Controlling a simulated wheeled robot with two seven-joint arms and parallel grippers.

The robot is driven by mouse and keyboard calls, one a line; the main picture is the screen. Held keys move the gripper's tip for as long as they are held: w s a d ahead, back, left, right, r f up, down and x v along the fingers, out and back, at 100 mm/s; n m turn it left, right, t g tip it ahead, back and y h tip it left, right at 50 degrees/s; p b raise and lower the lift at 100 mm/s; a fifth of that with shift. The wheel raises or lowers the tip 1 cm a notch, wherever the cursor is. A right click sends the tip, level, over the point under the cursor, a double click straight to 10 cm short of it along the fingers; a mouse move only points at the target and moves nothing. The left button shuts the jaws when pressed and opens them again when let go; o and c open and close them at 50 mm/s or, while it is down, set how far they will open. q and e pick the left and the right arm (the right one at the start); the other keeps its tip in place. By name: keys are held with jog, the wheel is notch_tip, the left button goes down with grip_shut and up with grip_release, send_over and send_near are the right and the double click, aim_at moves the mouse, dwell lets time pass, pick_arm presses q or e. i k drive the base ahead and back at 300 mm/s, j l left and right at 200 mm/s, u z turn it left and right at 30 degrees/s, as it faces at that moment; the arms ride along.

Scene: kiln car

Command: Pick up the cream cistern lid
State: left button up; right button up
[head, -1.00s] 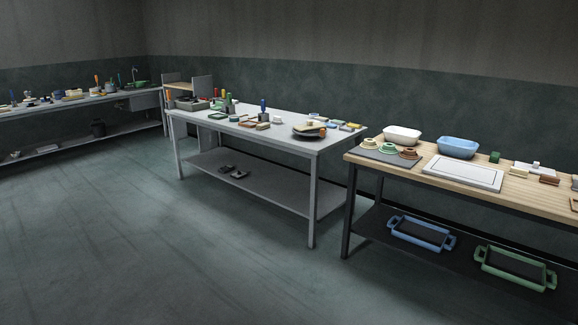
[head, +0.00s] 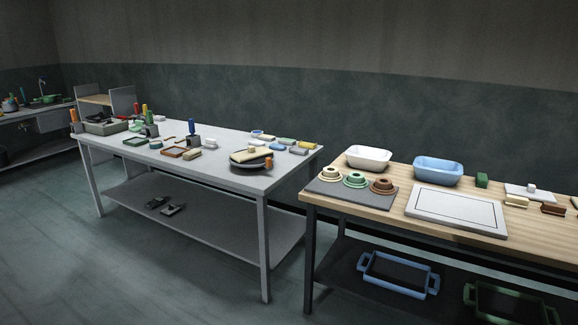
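I cannot tell for certain which piece is the cream cistern lid. A flat cream piece (head: 250,154) lies on a dark round plate (head: 246,166) near the right end of the grey table, beside a small orange object. A small cream block (head: 516,201) sits on the wooden table at the right. A cream ring-shaped piece (head: 329,174) stands on a dark mat on the same table. Neither of my grippers shows in the head view.
The grey table (head: 215,175) and wooden table (head: 385,215) stand close together. White (head: 368,157) and blue (head: 438,171) basins and a white framed board (head: 456,210) are on the wooden one. Handled trays (head: 398,272) sit below. The floor (head: 120,270) in front is clear.

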aim_at(252, 153)
jog(key=i+j+z, duration=0.2)
jog(key=i, duration=2.65)
